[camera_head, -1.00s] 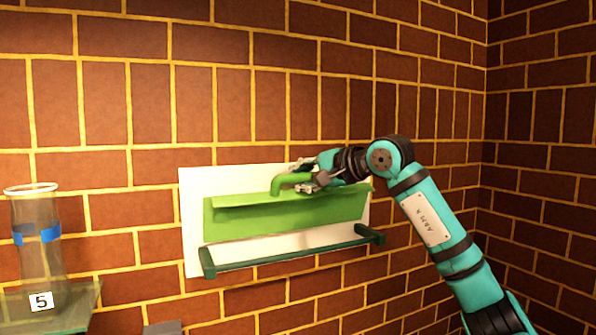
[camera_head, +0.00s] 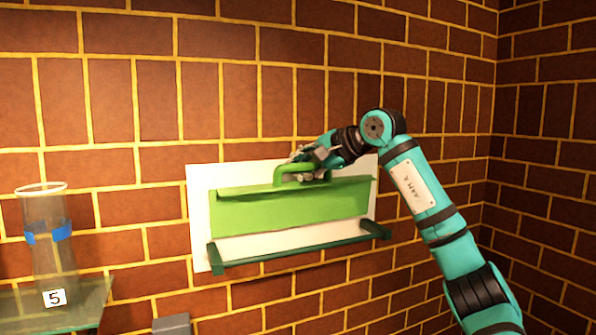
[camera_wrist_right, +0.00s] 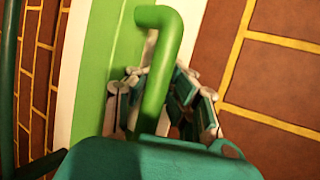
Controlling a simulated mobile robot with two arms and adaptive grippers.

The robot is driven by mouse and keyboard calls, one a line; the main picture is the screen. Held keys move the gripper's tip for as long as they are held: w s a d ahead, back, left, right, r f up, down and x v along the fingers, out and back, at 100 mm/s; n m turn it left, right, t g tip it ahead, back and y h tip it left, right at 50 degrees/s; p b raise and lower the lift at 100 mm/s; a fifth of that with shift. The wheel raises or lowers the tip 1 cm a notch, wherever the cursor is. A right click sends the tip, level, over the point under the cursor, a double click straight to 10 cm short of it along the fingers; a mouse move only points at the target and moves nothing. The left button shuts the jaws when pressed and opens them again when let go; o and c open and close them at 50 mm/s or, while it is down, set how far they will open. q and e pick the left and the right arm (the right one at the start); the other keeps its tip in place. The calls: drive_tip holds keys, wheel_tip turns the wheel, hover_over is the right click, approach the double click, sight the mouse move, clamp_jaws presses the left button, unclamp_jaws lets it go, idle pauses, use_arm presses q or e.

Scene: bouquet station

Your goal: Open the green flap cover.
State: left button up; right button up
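The green flap cover (camera_head: 285,207) is a wide bright green plate with a folded upper lip. It sits in front of a white panel (camera_head: 200,235) on the brick wall. A green bar handle (camera_head: 284,172) stands up at its top edge and also shows large in the right wrist view (camera_wrist_right: 160,75). My right gripper (camera_head: 312,168) is at this handle. In the wrist view its fingers (camera_wrist_right: 158,97) lie close on both sides of the bar and appear shut on it. My left gripper is not in view.
A dark green rail (camera_head: 300,250) runs along the panel's lower edge. At the left, a clear glass vase (camera_head: 52,265) with a blue band stands on a glass shelf (camera_head: 90,300) near a "5" label (camera_head: 55,297). A grey block (camera_head: 172,324) shows at the bottom edge.

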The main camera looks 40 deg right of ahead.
drive_tip(key=o, duration=0.7)
drive_tip(key=shift+s+r, duration=0.4)
drive_tip(key=shift+s, duration=0.05)
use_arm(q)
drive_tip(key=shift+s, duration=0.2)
use_arm(e)
drive_tip(key=shift+s, duration=0.15)
drive_tip(key=shift+f, duration=0.2)
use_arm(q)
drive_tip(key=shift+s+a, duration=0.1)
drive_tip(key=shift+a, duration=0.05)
use_arm(e)
drive_tip(key=v, duration=1.1)
drive_tip(key=shift+s+r, duration=0.25)
drive_tip(key=shift+s, duration=0.05)
drive_tip(key=shift+d, duration=0.1)
